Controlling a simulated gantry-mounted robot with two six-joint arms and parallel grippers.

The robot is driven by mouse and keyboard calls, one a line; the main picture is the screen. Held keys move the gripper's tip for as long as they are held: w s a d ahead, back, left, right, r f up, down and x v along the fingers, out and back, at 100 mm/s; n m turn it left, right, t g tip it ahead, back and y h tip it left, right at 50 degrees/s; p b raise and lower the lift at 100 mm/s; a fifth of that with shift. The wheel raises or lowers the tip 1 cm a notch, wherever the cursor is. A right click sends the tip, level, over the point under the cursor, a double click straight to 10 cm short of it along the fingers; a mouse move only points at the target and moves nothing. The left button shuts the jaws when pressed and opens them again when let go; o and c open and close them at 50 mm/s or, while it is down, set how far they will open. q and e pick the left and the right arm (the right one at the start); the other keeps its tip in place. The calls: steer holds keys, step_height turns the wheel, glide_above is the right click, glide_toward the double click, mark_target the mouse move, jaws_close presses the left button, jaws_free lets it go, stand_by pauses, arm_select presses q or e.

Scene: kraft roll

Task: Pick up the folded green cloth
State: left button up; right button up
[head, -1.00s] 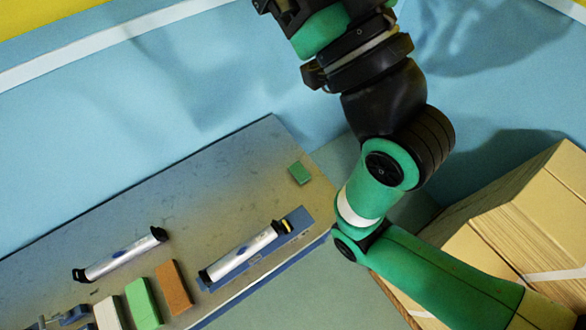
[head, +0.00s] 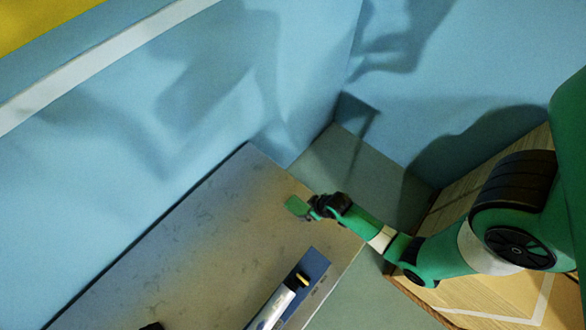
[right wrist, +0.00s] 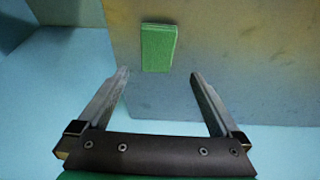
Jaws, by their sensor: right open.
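The folded green cloth (head: 296,205) lies flat on the worktable near its far right end. My right gripper (head: 314,208) is right beside the cloth's right side in the head view. In the right wrist view the green cloth (right wrist: 158,48) lies ahead of my right gripper (right wrist: 160,75), lined up with the gap between its fingers. The fingers are open, with nothing between them. Whether the fingertips touch the table cannot be told. My left gripper is not in view.
The worktable (head: 215,235) is bare around the cloth. A silver roll (head: 272,310) in a blue holder (head: 314,268) stands nearer the front edge. A blue wall (head: 190,110) rises behind the table.

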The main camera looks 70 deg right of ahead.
steer(key=b, duration=0.6)
glide_above(298, 207)
steer(key=s+a, duration=0.1)
steer(key=s, duration=0.1)
step_height(298, 207, down, 6)
steer(key=shift+r, duration=0.1)
steer(key=b+x, duration=0.2)
steer(key=x, duration=0.2)
steer(key=shift+s+d, duration=0.15)
steer(key=shift+d, duration=0.05)
steer(key=shift+w+d+f, duration=0.1)
steer(key=shift+w+f, duration=0.15)
steer(key=shift+f, duration=0.2)
steer(key=shift+c, duration=0.3)
steer(key=c, duration=1.1)
